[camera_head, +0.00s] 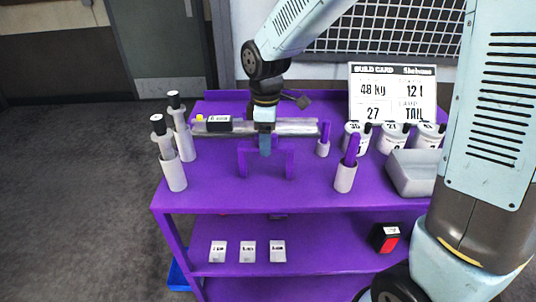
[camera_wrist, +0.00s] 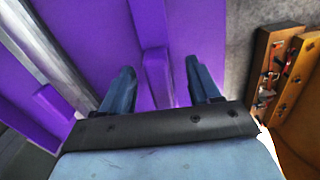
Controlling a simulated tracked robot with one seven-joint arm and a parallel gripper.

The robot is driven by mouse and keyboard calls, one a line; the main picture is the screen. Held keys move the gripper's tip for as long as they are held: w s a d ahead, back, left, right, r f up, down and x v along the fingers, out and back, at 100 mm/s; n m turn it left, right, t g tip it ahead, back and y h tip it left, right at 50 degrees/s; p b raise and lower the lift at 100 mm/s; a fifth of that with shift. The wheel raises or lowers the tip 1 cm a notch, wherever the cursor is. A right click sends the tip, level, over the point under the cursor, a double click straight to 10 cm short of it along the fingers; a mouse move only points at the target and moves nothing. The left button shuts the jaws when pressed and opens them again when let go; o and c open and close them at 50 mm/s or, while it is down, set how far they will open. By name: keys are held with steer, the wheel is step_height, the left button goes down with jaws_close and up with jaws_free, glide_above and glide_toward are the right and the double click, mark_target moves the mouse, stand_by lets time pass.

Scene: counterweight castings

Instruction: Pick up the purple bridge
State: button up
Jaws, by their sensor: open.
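The purple bridge (camera_head: 290,165) stands upright on the purple cart top, with two legs and a crossbar. My gripper (camera_head: 265,147) points down over the middle of the crossbar and hides part of it. In the wrist view my open gripper (camera_wrist: 159,72) has one blue finger on each side of a purple bar (camera_wrist: 155,65), which appears to be the crossbar. Gaps show between the bar and both fingers. I cannot tell exactly how far down the fingers reach.
A grey rail (camera_head: 297,127) lies behind the bridge. White cylinders with black-topped rods (camera_head: 174,173) stand at left. A white holder with a purple rod (camera_head: 345,178), labelled white pots (camera_head: 392,140) and a grey bin (camera_head: 408,180) stand at right. The front cart top is clear.

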jaws_close()
stand_by(0.5)
